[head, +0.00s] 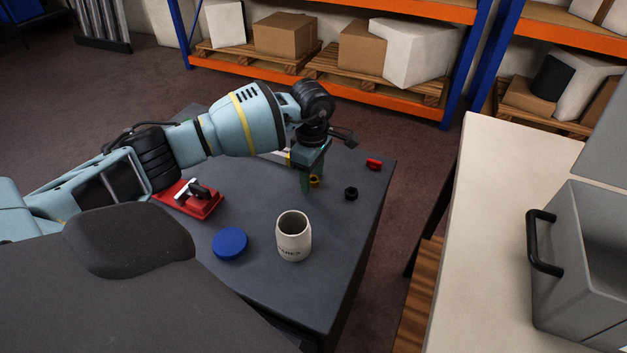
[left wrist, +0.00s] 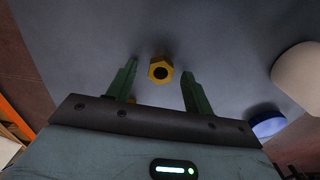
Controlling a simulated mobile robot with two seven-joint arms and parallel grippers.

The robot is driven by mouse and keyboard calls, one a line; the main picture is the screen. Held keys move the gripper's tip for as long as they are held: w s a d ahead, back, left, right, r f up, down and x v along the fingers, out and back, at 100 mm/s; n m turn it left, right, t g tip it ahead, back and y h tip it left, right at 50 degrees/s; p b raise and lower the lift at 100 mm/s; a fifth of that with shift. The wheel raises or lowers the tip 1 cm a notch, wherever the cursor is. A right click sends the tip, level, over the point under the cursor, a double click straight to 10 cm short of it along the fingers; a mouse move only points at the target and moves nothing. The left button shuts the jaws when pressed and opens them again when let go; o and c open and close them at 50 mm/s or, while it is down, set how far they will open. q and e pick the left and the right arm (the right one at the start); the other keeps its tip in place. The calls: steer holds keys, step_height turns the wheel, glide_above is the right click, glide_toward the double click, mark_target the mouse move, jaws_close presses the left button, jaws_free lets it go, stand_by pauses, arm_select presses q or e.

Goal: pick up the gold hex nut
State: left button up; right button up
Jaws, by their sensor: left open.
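The gold hex nut (head: 315,181) lies on the dark grey table (head: 345,225), close beside my left gripper's fingers and partly hidden by them in the head view. In the left wrist view the nut (left wrist: 160,69) shows whole, its hole facing the camera, lying ahead of the gap between the fingertips. My left gripper (head: 305,185) points down over the table and is open, with one green finger on each side of the nut's line in the left wrist view (left wrist: 153,75). Nothing is held. I cannot tell whether the fingertips touch the table. My right gripper is not in view.
A black nut (head: 351,194) and a red part (head: 374,164) lie to the right. A white jar (head: 293,237), a blue lid (head: 230,243) and a red tray (head: 190,199) with a metal part stand nearer. A cream bench (head: 500,200) is at right; shelving is behind.

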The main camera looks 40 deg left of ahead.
mark_target(313, 179)
arm_select(q)
steer(key=shift+c, duration=0.4)
steer(key=c, duration=1)
steer(key=shift+r, duration=0.1)
step_height(313, 179, up, 10)
